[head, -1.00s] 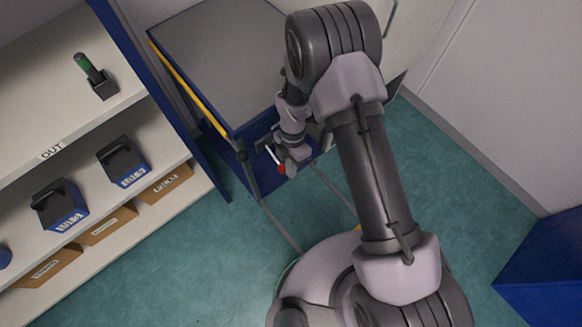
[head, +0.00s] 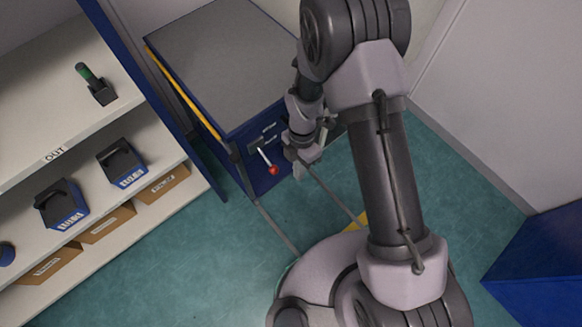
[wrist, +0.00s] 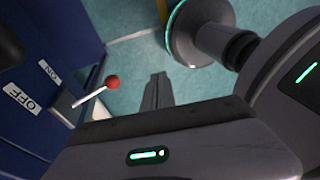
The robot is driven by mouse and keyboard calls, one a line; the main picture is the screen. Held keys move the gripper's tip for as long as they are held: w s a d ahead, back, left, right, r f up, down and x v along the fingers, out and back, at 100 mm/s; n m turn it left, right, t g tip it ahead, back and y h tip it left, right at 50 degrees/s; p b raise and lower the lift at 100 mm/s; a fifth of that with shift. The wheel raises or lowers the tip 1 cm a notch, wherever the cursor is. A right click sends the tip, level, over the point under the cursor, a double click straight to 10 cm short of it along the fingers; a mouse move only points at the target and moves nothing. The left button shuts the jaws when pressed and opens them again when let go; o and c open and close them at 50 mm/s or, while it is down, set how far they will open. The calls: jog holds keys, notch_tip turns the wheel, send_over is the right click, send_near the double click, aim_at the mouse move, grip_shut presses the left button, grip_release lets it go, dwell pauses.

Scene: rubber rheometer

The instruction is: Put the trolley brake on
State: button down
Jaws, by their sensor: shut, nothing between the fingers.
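The blue trolley (head: 225,50) with a grey top stands at the back centre of the head view. Its brake lever (head: 264,158), a pale rod with a red ball (head: 273,170), sticks out from the front face. In the wrist view the red ball (wrist: 112,82) and rod lie left of my gripper (wrist: 157,82). An OFF label (wrist: 22,100) and an ON label (wrist: 48,72) sit on the blue face beside the lever. I cannot tell which one the lever is set to. My gripper (head: 301,170) is shut and empty, apart from the lever, to its right.
A shelf unit (head: 60,155) marked OUT stands at the left, holding blue-fronted holders, brown boxes and a green-topped tool. A blue box (head: 540,265) is at the lower right. Teal floor (head: 200,245) is open in front of the trolley.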

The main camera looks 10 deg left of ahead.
jog(key=d+r, duration=0.1)
jog(key=s+d+r+p, duration=0.1)
jog(key=r, duration=0.1)
jog(key=shift+d, duration=0.2)
jog(key=w+d+r+m+t+y, duration=0.1)
jog(key=d+r+m+t, duration=0.15)
jog(key=r+m, duration=0.65)
jog(key=w+d+r+m+t+y, duration=0.1)
jog(key=w+d+r+m, duration=0.2)
jog(key=r, duration=0.9)
jog(key=s+d+r+m+t, duration=0.2)
jog(key=s+r+m, duration=0.4)
jog(key=m, duration=0.4)
jog(key=s+d+r+m+t, duration=0.3)
jog(key=s+r+m, duration=0.3)
jog(key=r+m, duration=0.2)
jog(key=shift+d+r+m+b, duration=0.35)
jog(key=shift+d+m, duration=0.2)
jog(key=shift+m, duration=0.45)
jog(key=shift+t, duration=0.25)
